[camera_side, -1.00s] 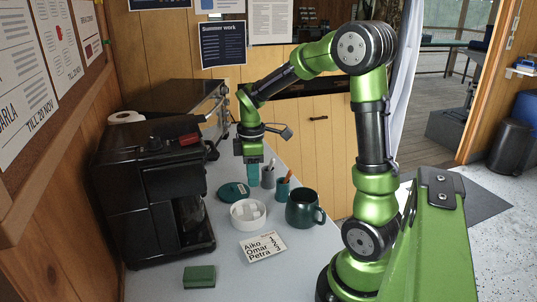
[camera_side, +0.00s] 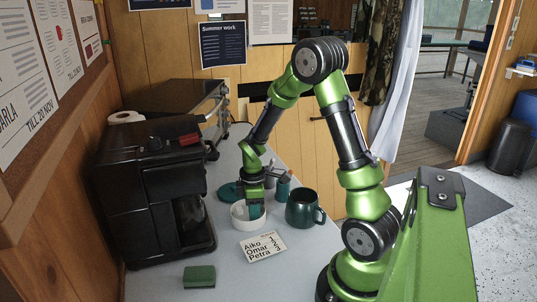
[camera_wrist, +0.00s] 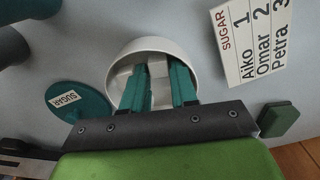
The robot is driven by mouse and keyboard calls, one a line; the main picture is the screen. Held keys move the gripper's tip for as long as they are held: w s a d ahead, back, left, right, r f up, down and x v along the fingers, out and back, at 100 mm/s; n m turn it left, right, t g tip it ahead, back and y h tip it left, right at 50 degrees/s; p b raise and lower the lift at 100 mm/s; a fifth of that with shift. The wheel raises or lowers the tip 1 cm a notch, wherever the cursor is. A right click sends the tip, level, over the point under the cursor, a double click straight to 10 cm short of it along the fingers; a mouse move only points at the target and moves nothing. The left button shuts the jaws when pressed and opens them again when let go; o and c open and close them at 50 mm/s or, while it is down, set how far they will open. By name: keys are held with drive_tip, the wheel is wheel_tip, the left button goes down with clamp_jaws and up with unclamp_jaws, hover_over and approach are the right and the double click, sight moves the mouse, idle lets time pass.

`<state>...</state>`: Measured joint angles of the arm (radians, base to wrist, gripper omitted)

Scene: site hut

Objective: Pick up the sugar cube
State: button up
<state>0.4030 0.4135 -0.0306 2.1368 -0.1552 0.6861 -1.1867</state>
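The white sugar bowl (camera_side: 238,219) stands on the counter, and my gripper (camera_side: 256,209) reaches down into it from above. In the wrist view the bowl (camera_wrist: 196,58) is ringed around my gripper (camera_wrist: 156,72), whose two teal fingers are apart. A white sugar cube (camera_wrist: 157,66) shows between the fingertips; I cannot tell whether they touch it. More white sugar shows by the left finger. In the side view the fingers and bowl wall hide the cubes.
A dark green mug (camera_side: 302,209) stands right of the bowl. The teal SUGAR lid (camera_wrist: 82,103) lies beside it. A name card (camera_side: 262,246) and green block (camera_side: 199,277) lie in front. The black coffee machine (camera_side: 150,190) stands left; pen cups stand behind.

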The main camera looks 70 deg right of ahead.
drive_tip(key=shift+c, duration=0.2)
drive_tip(key=c, duration=0.3)
drive_tip(key=shift+r, duration=0.1)
wheel_tip(320, 180, up, 10)
idle(0.4)
